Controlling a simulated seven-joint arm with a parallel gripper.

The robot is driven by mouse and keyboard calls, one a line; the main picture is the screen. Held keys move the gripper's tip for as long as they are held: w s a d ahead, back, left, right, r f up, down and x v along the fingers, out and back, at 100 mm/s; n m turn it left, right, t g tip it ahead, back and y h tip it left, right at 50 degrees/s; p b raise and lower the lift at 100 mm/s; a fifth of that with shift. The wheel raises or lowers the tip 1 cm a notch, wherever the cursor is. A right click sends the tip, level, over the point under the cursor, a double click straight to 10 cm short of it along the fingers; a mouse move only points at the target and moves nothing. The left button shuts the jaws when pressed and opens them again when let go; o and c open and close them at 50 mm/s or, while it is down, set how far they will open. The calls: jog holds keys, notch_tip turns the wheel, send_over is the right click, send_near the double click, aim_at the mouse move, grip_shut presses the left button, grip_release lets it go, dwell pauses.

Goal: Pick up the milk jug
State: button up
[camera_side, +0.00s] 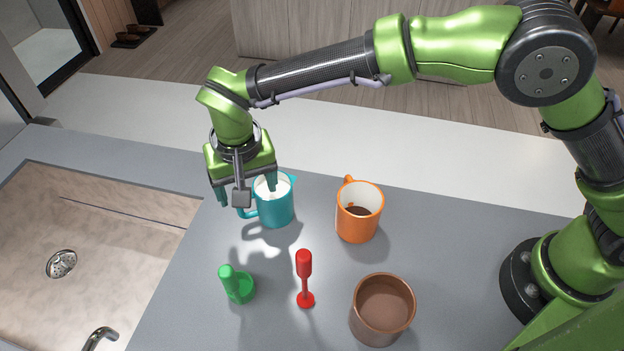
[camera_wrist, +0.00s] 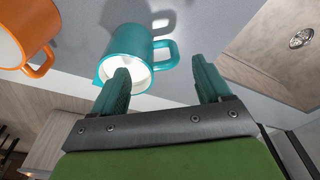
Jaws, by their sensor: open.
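The milk jug is a teal jug (camera_side: 276,208) with white liquid inside, upright on the grey counter left of the orange mug. Its handle points left in the side view. My gripper (camera_side: 246,195) is open above the jug's left side, with one finger in front of the jug's mouth in this view. In the wrist view the jug (camera_wrist: 128,45) lies ahead of the fingers, and its handle (camera_wrist: 170,52) lies ahead of the gap between the fingertips (camera_wrist: 160,72). I see nothing between the fingers.
An orange mug (camera_side: 358,228) with dark liquid stands right of the jug. A brown cup (camera_side: 381,318), a red upright tool (camera_side: 305,280) and a green object (camera_side: 238,287) stand nearer the front. A sink (camera_side: 120,235) is at the left.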

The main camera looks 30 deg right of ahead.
jog(key=f, duration=0.2)
jog(key=w+f, duration=0.1)
jog(key=f, duration=0.4)
jog(key=shift+w+f, duration=0.1)
jog(key=shift+w, duration=0.15)
jog(key=shift+c, duration=0.2)
jog(key=shift+a, duration=0.1)
grip_shut()
